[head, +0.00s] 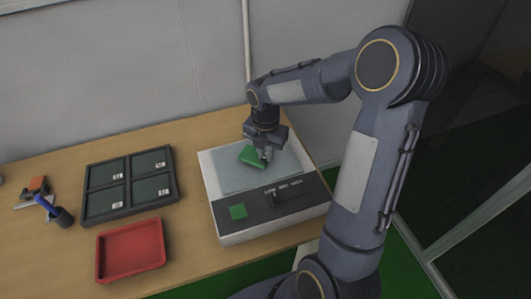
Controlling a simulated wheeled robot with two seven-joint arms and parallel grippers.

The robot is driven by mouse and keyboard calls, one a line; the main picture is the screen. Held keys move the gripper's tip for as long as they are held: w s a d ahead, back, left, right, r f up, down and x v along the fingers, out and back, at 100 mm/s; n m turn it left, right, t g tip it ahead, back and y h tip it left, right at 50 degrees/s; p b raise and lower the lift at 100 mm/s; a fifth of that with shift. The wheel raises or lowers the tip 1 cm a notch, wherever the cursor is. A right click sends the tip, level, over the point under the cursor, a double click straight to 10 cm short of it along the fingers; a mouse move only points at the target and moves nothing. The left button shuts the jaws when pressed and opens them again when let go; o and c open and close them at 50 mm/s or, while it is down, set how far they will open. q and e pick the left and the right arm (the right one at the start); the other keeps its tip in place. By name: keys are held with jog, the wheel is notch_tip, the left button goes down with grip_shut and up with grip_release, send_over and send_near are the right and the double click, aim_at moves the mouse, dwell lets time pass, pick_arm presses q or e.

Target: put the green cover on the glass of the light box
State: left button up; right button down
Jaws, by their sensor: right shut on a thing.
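The light box (224,231) is a white case with a pale glass panel (236,180) on top and a dark control strip along its front. The green cover (249,156) is a small green piece over the back part of the glass, and it looks tilted. I cannot tell whether it touches the glass. My right gripper (265,155) reaches down over the glass and is shut on the green cover, hiding part of it. A green square (238,212) sits on the left of the control strip. My left gripper is not in view.
A black tray with several compartments (128,184) lies left of the light box. A red tray (131,250) is in front of it. A wall stands behind the table.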

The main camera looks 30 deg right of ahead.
jog(key=shift+f, duration=0.35)
jog(key=shift+f, duration=0.15)
jog(key=c, duration=1.4)
grip_release()
jog(key=shift+c, duration=0.2)
